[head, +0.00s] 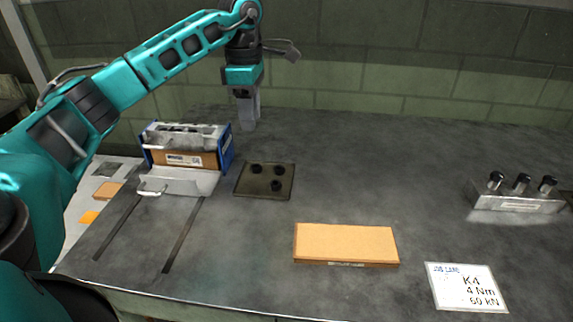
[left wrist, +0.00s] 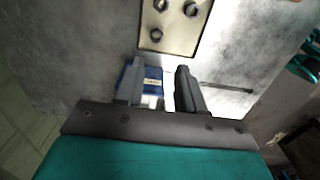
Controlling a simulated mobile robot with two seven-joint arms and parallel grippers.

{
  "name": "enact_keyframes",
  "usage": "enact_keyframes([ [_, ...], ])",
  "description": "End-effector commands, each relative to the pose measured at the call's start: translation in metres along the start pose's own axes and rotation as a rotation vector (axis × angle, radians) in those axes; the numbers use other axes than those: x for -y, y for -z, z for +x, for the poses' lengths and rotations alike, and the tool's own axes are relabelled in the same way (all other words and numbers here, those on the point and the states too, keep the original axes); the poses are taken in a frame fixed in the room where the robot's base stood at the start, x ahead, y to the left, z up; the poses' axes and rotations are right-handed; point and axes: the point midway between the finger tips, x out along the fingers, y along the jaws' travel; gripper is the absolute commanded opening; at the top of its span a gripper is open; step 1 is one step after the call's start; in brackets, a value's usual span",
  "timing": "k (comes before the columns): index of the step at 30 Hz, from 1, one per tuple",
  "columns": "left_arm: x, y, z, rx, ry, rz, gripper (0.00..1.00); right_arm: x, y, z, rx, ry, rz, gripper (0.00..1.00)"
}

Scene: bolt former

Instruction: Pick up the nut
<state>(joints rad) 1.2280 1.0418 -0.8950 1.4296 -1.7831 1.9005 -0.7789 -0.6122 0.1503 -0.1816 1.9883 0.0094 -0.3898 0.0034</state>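Three small dark nuts lie on a flat dark square tray (head: 244,187) left of the table's middle: a left nut (head: 257,169), a right nut (head: 279,170) and a front nut (head: 275,185). In the left wrist view the tray (left wrist: 178,43) is at the top, with ring-shaped nuts (left wrist: 192,9) on it. My left gripper (head: 248,122) points down behind the tray, near the back of the table. In the left wrist view its fingers (left wrist: 159,84) are apart with nothing held between them. My right gripper is not in view.
A blue box (head: 226,148) with a metal fixture (head: 180,181) stands left of the tray. An orange-brown block (head: 345,243) and a white K4 card (head: 466,287) lie in front. A metal rack (head: 517,202) holds three black-topped pieces at right. The table's back middle is clear.

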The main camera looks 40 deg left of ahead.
Motion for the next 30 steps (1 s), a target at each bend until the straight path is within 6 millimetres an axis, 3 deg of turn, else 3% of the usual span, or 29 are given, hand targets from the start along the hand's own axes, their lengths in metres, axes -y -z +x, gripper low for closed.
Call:
enact_keyframes([
  [4,-0.002,0.01,0.005,-0.029,-0.005,-0.009,0.38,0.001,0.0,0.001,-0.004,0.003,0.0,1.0],
  [12,-0.002,0.01,0.054,-0.028,-0.004,-0.008,0.38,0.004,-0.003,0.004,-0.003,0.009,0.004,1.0],
  [20,-0.003,0.009,0.076,-0.025,-0.006,-0.008,0.38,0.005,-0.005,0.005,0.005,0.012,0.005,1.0],
  [30,-0.006,0.006,0.121,-0.025,-0.005,-0.008,0.38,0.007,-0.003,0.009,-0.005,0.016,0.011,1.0],
])
